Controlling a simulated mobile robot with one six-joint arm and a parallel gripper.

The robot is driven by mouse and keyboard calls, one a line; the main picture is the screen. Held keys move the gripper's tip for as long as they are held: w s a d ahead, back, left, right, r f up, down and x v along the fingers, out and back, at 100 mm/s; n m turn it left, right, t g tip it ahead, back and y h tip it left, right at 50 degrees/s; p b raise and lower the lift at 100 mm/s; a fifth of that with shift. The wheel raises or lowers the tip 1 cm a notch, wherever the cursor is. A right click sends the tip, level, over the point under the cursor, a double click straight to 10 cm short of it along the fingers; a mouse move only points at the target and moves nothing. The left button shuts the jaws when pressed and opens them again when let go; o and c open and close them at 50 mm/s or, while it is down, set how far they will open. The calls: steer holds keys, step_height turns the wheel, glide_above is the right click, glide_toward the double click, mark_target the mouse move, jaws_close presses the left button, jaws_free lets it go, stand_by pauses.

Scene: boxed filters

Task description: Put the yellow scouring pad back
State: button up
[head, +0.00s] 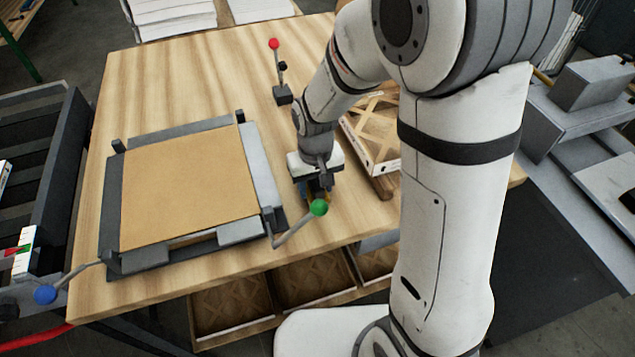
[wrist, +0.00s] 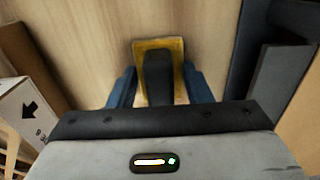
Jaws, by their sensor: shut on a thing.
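The yellow scouring pad (wrist: 142,48) shows in the wrist view as a yellow rectangle with a dark grey raised grip on top. My gripper (wrist: 160,90) has its blue fingers on either side of the pad's grip and is shut on it. In the head view my gripper (head: 316,186) points down close to the wooden table, right of the clamping fixture. The pad is mostly hidden there behind my gripper and the green-knobbed lever. I cannot tell whether the pad touches the table.
The fixture (head: 263,165) holds a flat tan panel (head: 185,185). A green-knobbed lever (head: 319,207) stands close beside my gripper, and a red-knobbed lever (head: 274,44) stands behind. A boxed filter (head: 366,150) lies to the right.

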mark_target(316, 182)
steer(key=shift+f, duration=0.15)
steer(key=o, duration=1)
steer(key=shift+r, duration=0.2)
step_height(316, 182, up, 11)
steer(key=shift+r+b, duration=0.1)
steer(key=shift+b, duration=0.7)
steer(key=s+d+r+m+t, duration=0.1)
steer(key=s+d, duration=0.3)
steer(key=s+d+r+m+t, duration=0.1)
steer(key=s+d, duration=0.3)
steer(key=s+d+r+m+t, duration=0.1)
steer(key=s+d+r, duration=0.1)
steer(key=s+d, duration=0.2)
steer(key=shift+s+d+r, duration=0.1)
steer(key=shift+s+d, duration=0.2)
steer(key=shift+d, duration=0.05)
